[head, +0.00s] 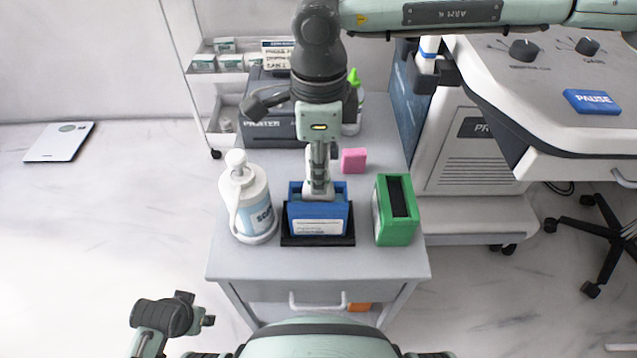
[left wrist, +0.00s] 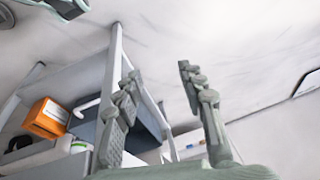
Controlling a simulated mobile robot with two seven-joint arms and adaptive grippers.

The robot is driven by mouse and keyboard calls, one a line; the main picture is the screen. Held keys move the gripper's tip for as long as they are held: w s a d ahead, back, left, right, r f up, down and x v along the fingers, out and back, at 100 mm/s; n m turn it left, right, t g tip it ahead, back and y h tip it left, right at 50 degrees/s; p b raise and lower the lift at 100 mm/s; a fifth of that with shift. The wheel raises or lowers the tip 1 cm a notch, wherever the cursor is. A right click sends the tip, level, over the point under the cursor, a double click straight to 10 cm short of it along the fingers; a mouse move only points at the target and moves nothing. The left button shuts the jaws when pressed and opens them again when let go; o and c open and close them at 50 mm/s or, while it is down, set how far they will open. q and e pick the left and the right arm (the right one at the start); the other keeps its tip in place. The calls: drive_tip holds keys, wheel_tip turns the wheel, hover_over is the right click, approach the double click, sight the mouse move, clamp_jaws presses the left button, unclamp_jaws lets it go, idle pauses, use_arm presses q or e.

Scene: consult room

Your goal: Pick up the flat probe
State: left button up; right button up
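My right gripper (head: 318,188) points straight down into the top of a blue holder (head: 319,225) with a white label. The holder stands on a black base on the grey cart. The fingers look close together; whether they are on anything inside is hidden. I cannot make out a flat probe for certain. A white and blue piece (head: 429,46) sits in a dark side holder on the machine. My left gripper (head: 207,320) is low at the left, away from the cart top. In the left wrist view its fingers (left wrist: 165,108) are apart with nothing between them.
The cart top (head: 245,268) also carries a white pump bottle (head: 249,205) left of the holder, a green slotted box (head: 397,212) right of it, a pink block (head: 354,160) and a dark printer (head: 268,122) behind. The machine (head: 480,150) stands at right.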

clamp_jaws()
drive_tip(key=shift+r, duration=0.1)
